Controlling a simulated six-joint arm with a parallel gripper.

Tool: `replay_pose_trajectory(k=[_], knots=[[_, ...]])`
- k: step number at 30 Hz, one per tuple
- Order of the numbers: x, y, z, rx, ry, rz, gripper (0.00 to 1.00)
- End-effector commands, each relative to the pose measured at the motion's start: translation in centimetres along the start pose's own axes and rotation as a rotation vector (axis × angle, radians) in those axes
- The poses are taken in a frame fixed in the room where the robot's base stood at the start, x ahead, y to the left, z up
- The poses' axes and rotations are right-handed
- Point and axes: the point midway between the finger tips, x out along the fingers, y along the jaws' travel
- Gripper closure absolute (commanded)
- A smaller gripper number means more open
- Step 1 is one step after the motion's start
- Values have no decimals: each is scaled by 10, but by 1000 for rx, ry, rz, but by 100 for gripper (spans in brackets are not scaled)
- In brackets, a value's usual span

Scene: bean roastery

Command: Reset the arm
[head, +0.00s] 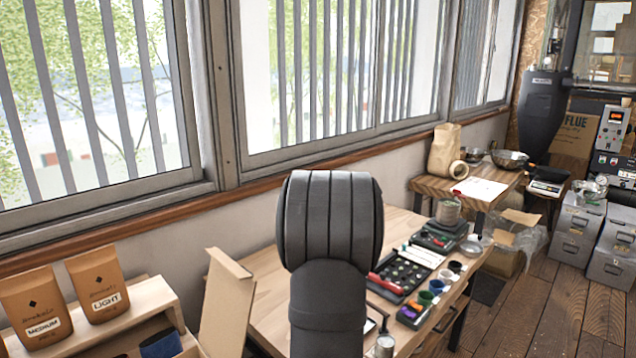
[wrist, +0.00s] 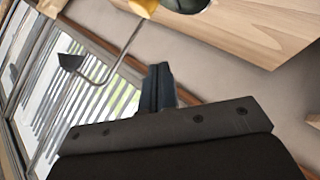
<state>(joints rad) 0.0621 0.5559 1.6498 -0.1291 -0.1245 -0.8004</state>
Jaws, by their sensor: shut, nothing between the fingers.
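My gripper (wrist: 158,88) shows in the wrist view as dark fingers pressed together at the centre, above the dark gripper body. It is shut and holds nothing. In the head view my dark grey arm rises in the middle, in front of the wooden table (head: 262,277). The gripper itself cannot be made out there. The arm hides part of the table.
Coffee bags (head: 108,291) stand on a wooden shelf (head: 146,308) at left. A black tray (head: 399,276) and small coloured cups lie right of my arm. In the wrist view, a bent metal tool (wrist: 113,60) hangs near a wooden panel (wrist: 250,28). Windows line the wall.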

Motion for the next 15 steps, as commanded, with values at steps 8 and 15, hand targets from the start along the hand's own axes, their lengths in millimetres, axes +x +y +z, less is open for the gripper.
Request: replay_pose_trajectory(k=[8, 15], knots=[[1, -7, -2, 132, -94, -94, 100], [2, -20, 2, 239, -190, -176, 100]])
